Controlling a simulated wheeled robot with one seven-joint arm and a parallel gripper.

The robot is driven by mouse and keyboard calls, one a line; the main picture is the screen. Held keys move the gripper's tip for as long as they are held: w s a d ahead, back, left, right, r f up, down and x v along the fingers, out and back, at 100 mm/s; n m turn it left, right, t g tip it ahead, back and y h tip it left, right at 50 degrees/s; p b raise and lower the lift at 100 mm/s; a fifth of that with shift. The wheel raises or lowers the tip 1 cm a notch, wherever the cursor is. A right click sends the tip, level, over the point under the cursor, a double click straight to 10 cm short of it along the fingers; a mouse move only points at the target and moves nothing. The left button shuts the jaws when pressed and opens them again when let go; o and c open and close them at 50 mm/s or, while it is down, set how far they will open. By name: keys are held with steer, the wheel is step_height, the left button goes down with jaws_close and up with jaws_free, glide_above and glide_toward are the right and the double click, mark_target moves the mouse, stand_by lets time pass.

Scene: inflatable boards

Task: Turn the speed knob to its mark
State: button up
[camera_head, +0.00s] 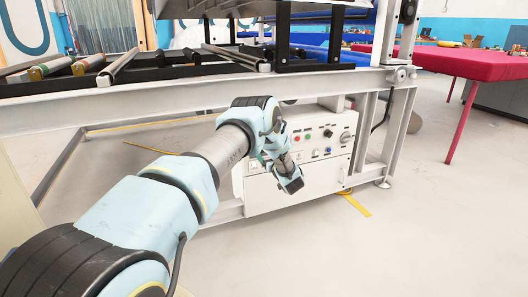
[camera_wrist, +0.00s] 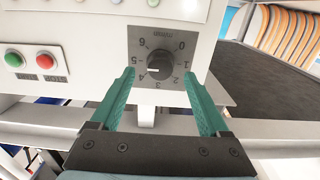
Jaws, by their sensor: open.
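The speed knob (camera_wrist: 159,65) is a round black knob on a grey dial plate numbered 0 to 6. Its white pointer line faces left in the wrist view, roughly between 4 and 5. I cannot make out a separate target mark. In the head view my gripper (camera_head: 288,181) is before the panel.
A green button (camera_wrist: 14,60) and a red button (camera_wrist: 46,61) sit left of the dial. The white control panel (camera_head: 318,187) is under a frame with rollers (camera_head: 120,65). A red table (camera_head: 470,62) stands at the right. The floor (camera_head: 440,230) before it is clear.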

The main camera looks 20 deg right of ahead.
steer(key=s+d+p, duration=0.1)
steer(key=s, duration=0.7)
steer(key=shift+s, duration=0.25)
